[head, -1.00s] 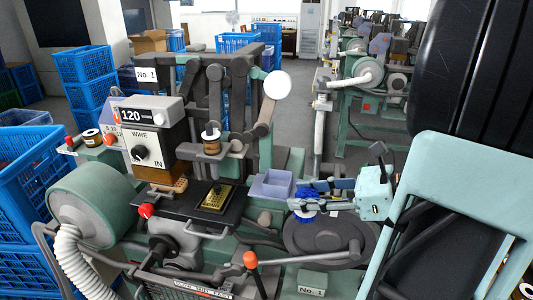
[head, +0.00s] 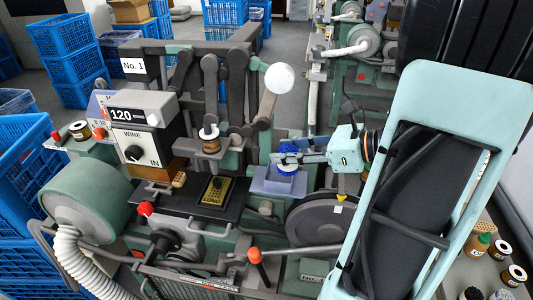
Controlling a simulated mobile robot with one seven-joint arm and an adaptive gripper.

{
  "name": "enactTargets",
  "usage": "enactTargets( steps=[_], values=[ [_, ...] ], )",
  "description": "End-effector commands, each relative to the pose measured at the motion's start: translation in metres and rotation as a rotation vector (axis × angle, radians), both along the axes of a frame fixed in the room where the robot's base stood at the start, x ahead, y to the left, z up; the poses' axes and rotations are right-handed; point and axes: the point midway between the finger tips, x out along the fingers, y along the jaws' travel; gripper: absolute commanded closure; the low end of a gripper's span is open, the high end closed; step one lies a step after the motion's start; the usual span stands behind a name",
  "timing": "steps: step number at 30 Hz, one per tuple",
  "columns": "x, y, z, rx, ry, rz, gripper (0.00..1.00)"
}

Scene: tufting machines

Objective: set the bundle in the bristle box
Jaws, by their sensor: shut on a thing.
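The blue bristle bundle (head: 288,169) is at the jaws of my gripper (head: 285,158) in the head view. My gripper is shut on it, reaching in from the right with its two fingers pointing left. The bristle box is a small lavender-blue open box (head: 277,187) on the green machine. The bundle is over or within the box's opening; I cannot tell if it touches the floor. The fingers cover the top of the bundle and part of the box's back rim.
A tufting machine with a black plate (head: 168,203) and a brass-coloured piece (head: 216,190) stands left of the box. A white ball-ended lever (head: 280,78) rises behind it. A dark round wheel (head: 318,222) lies in front to the right. Blue crates (head: 62,38) stand at the far left.

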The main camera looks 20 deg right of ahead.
Motion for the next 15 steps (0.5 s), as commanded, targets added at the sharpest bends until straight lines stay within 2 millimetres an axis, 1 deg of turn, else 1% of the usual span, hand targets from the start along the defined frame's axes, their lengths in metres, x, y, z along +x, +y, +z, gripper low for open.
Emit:
enactTargets(
  steps=[1,6,11,15],
  values=[
    [0.007,0.001,-0.008,0.005,0.001,0.003,0.92],
    [0.022,0.003,-0.028,-0.001,-0.002,0.002,0.92],
    [0.027,0.003,-0.033,-0.001,-0.002,0.002,0.92],
    [0.034,0.004,-0.047,0.0,-0.003,0.001,0.92]
  ],
)
